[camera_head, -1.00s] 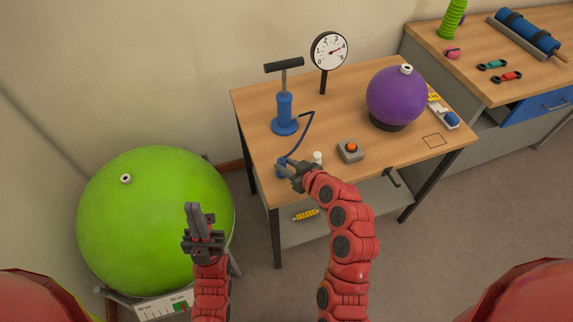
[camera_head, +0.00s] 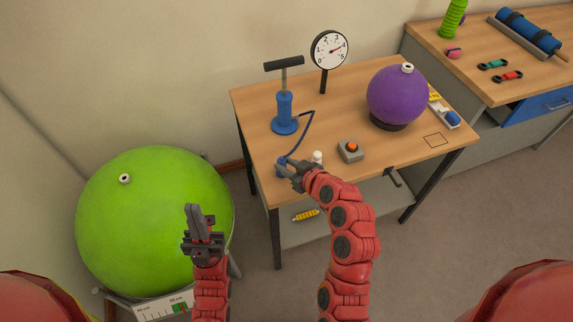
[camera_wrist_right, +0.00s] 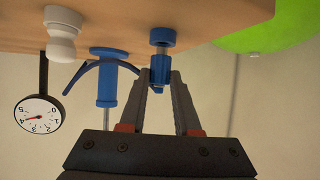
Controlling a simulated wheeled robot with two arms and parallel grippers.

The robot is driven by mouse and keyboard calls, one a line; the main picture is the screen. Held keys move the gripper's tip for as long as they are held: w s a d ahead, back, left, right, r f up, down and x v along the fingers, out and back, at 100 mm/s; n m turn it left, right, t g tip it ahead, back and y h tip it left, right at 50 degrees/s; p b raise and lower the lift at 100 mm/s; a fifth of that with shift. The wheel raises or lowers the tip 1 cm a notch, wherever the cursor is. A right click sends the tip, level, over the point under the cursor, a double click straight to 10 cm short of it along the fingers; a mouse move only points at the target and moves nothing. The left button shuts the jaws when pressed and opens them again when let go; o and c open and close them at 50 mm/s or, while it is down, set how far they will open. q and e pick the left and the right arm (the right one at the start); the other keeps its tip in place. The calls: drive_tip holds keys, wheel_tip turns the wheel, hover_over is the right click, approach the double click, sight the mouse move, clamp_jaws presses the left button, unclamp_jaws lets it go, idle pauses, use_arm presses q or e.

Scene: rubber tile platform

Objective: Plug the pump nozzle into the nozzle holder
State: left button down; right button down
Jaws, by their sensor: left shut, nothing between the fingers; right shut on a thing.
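The blue pump (camera_head: 285,115) stands on the wooden table, and a dark blue hose (camera_head: 303,138) runs from it to the front left corner. My right gripper (camera_head: 290,167) is there, shut on the blue nozzle (camera_wrist_right: 160,70) at the hose's end. The short blue cylinder of the nozzle holder (camera_head: 281,170) is at this corner, partly hidden by the gripper; in the upside-down right wrist view it (camera_wrist_right: 162,36) lines up with the nozzle. I cannot tell whether the nozzle tip is inside. My left gripper (camera_head: 196,212) is shut and empty, in front of the green ball.
A white knob-shaped piece (camera_head: 317,157) stands just right of the right gripper. A grey box with an orange button (camera_head: 350,150), a gauge (camera_head: 329,50) and a purple ball (camera_head: 396,95) are also on the table. The large green ball (camera_head: 150,225) stands left.

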drive_tip(key=shift+f+b, duration=0.4)
drive_tip(key=shift+b, duration=0.75)
idle(1.4)
drive_tip(key=shift+f+b, duration=0.45)
drive_tip(key=shift+b, duration=0.5)
idle(1.1)
drive_tip(key=c, duration=0.5)
unclamp_jaws()
drive_tip(key=shift+c, duration=0.2)
drive_tip(key=shift+r, duration=0.1)
drive_tip(key=shift+v, duration=1.35)
drive_tip(key=shift+p+v, duration=1.25)
drive_tip(key=shift+v, duration=0.4)
drive_tip(key=shift+w+d, duration=0.1)
